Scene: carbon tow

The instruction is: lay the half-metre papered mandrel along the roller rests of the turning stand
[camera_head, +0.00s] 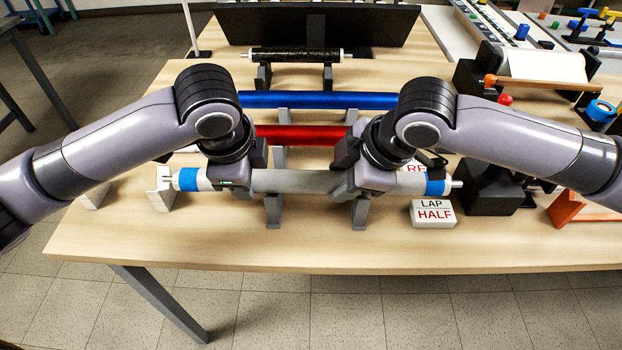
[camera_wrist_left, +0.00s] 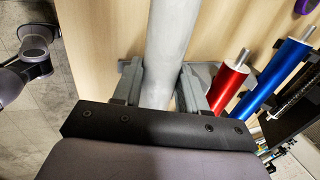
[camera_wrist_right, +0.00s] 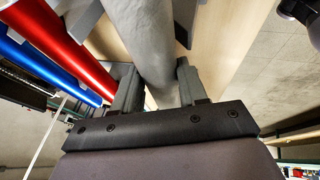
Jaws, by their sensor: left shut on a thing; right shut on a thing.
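The papered mandrel (camera_head: 300,182) is a long grey tube with blue bands and pale ends, lying level across the front of the table in the head view. My left gripper (camera_head: 238,182) is shut around its left part, and my right gripper (camera_head: 368,184) around its right part. The grey tube also passes between the fingers in the left wrist view (camera_wrist_left: 172,50) and right wrist view (camera_wrist_right: 145,40). Two grey supports (camera_head: 273,211) (camera_head: 361,213) stand directly below it; whether it touches them I cannot tell. I cannot identify the turning stand's roller rests with certainty.
A red tube (camera_head: 300,134) and a blue tube (camera_head: 318,100) lie behind the mandrel on grey supports. A black tube (camera_head: 297,55) rests farther back. A "LAP HALF" block (camera_head: 432,213) sits at front right, near a black block (camera_head: 488,195). The front table strip is clear.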

